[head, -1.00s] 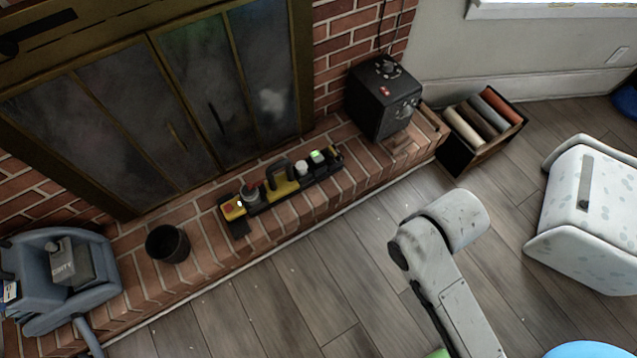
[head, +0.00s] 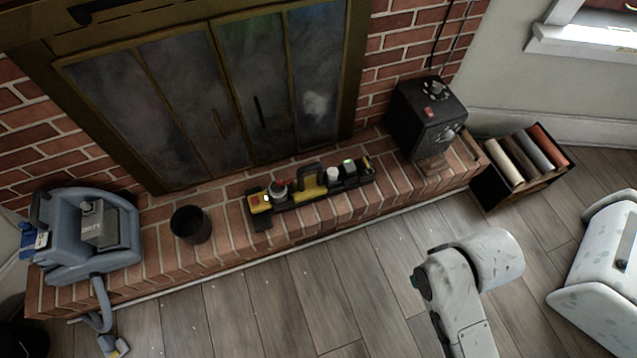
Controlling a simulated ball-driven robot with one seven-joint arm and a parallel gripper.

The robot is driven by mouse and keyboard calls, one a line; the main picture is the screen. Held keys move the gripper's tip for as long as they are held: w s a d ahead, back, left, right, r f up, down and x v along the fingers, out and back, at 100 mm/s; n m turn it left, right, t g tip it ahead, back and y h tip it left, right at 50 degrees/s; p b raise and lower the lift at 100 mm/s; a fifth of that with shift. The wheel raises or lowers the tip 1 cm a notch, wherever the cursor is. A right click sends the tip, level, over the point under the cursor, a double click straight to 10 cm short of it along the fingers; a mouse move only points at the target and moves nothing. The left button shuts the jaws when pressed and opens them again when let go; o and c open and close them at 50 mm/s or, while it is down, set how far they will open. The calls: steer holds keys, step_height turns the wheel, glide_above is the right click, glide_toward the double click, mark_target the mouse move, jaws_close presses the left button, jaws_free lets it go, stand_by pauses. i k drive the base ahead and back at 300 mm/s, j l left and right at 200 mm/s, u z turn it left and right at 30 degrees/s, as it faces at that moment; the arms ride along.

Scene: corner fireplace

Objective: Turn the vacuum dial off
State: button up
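A blue-grey vacuum-like machine (head: 75,255) stands at the left end of the brick hearth. A grey box-shaped part with lettering (head: 108,225) is on its front, and a hose (head: 103,300) runs down to the floor. I cannot make out a dial on it at this size. A white, worn link of my arm (head: 465,290) reaches up from the bottom edge, right of centre, well to the right of the machine. My gripper is not in view.
On the brick hearth (head: 225,245) are a dark cup (head: 190,224), a yellow-and-black tool strip (head: 312,187) and a black box with knobs (head: 425,115). A crate of rolls (head: 487,190) and a white spotted box (head: 605,265) stand right. The wooden floor in front is mostly clear.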

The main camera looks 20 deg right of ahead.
mark_target(365, 165)
steer(key=i+l, duration=1)
